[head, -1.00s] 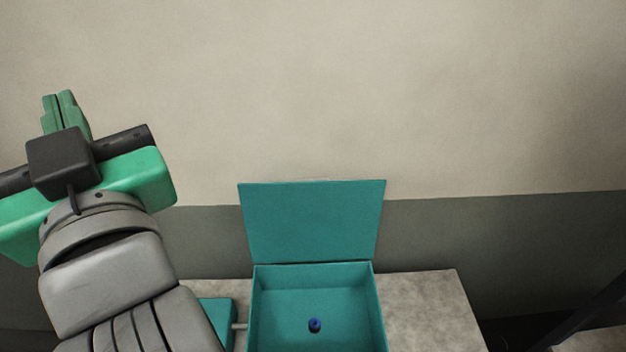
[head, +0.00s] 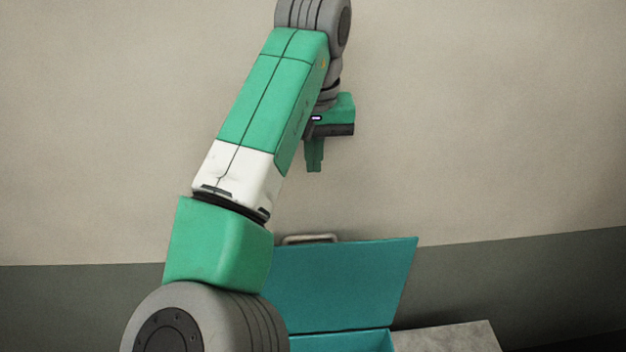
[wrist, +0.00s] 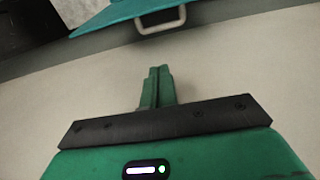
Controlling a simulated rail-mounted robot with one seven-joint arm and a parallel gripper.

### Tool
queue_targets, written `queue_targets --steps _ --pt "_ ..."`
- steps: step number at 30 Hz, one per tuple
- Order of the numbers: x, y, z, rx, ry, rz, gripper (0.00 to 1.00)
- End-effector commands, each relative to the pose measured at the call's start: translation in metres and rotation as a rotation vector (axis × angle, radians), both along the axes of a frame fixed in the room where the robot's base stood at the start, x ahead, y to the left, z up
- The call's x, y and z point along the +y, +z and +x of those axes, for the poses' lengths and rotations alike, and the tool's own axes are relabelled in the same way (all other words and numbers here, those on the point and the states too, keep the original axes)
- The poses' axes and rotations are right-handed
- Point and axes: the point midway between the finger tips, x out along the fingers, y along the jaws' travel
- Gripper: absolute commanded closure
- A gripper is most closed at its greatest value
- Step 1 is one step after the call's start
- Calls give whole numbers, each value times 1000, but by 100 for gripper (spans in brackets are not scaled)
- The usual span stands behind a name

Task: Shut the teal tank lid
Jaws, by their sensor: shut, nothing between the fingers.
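The teal tank lid (head: 340,285) stands raised at the back of the teal tank (head: 372,342) in the head view, so the tank is open. A pale handle (head: 310,239) sits on the lid's top edge. My gripper (head: 315,168) is above the lid's top edge, pointing down, apart from it. In the wrist view my gripper (wrist: 158,70) is shut and empty. There the lid (wrist: 110,18) and its handle (wrist: 163,22) show at the top, beyond the fingertips. My arm hides the lid's left part and much of the tank in the head view.
A grey stone-like worktop (head: 450,338) extends right of the tank. A plain wall (head: 500,120) stands behind, with a darker lower band. The space above and right of the lid is clear.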

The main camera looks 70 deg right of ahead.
Motion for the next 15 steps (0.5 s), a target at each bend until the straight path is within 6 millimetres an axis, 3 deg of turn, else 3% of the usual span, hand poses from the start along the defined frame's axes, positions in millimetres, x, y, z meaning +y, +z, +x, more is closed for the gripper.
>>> queue_targets --steps 1,15 --pt "-1 -14 -1 5 -2 0 100" --pt "-5 -115 2 0 -1 -1 100"
